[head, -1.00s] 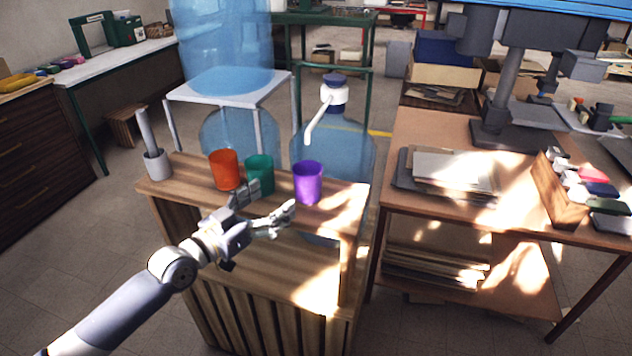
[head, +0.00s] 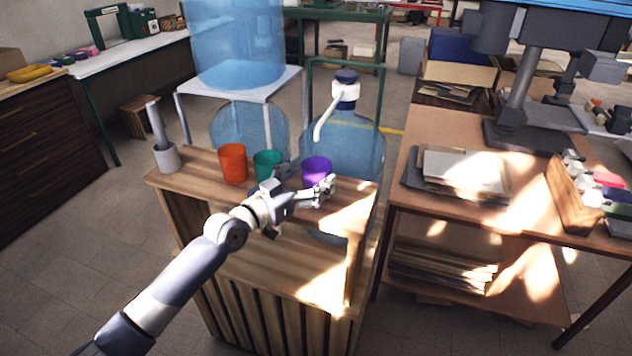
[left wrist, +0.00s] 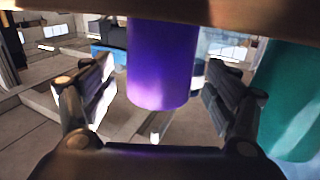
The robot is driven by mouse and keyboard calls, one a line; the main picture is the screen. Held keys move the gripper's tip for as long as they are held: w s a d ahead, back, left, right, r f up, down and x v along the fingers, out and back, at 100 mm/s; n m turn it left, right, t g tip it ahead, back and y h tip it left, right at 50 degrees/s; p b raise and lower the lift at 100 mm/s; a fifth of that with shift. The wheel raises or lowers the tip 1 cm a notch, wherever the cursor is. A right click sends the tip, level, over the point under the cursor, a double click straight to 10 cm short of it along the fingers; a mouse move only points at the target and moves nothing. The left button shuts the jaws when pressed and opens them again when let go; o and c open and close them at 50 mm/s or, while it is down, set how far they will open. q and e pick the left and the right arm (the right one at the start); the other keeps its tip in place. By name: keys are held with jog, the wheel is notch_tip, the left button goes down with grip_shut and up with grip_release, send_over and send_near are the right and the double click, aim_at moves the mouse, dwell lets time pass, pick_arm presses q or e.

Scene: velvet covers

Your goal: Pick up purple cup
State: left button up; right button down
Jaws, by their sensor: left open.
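The purple cup (head: 316,169) stands upright on the wooden stand (head: 190,184), at the right of a row of cups. In the left wrist view the purple cup (left wrist: 161,65) is between the two fingers, with a gap on each side. My left gripper (head: 308,187) is open at the near side of the cup and hides its lower part in the head view. In the left wrist view both fingers of the left gripper (left wrist: 158,100) show, spread apart. My right gripper is not in view.
A teal cup (head: 268,165) stands just left of the purple one and shows close beside a finger in the wrist view (left wrist: 290,100). An orange cup (head: 233,163) and a grey holder (head: 166,157) stand further left. A large blue bottle (head: 350,140) is behind.

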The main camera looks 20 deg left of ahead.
aim_at(317, 160)
pick_arm(q)
jog(key=shift+x, duration=1.2)
jog(key=shift+s, duration=0.1)
jog(key=shift+c, duration=1.3)
jog(key=c, duration=0.9)
jog(key=shift+r, duration=0.15)
jog(key=shift+r, duration=1.45)
jog(key=shift+s+d+r, duration=0.1)
jog(key=shift+s+r, duration=0.05)
jog(key=shift+r, duration=0.05)
jog(key=s+d, duration=0.2)
jog(key=s, duration=0.5)
jog(key=s+d+r+b, duration=0.1)
jog(key=s+d, duration=0.2)
jog(key=s, duration=0.4)
jog(key=shift+s+d+r, duration=0.2)
jog(key=shift+s+d, duration=0.05)
